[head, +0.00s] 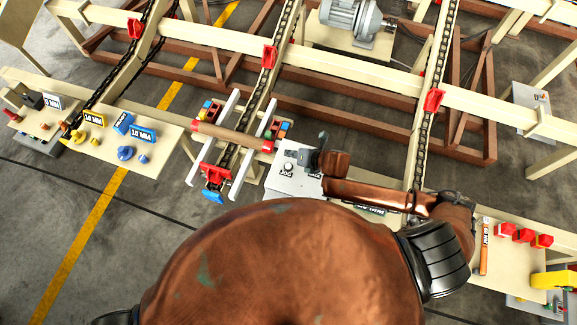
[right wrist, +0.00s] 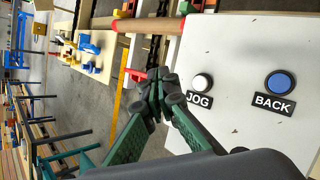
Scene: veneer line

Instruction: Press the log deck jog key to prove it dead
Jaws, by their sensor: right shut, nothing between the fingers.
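The log deck jog key is a white round button (right wrist: 203,83) labelled JOG on a pale panel (right wrist: 240,40) in the right wrist view. It also shows in the head view (head: 289,166), near the panel's left side. A blue button (right wrist: 280,82) labelled BACK sits to its right in the wrist view. My right gripper (right wrist: 160,95) is shut and empty. Its fingertips appear left of the jog key in the wrist view, apart from it in the picture; their height above the panel is unclear. In the head view the right gripper (head: 314,156) is over the panel. My left gripper is out of view.
A wooden log (head: 232,137) lies across the chain deck beside the panel. A side table (head: 165,140) with yellow and blue pieces stands left. My arm hides the panel's lower right.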

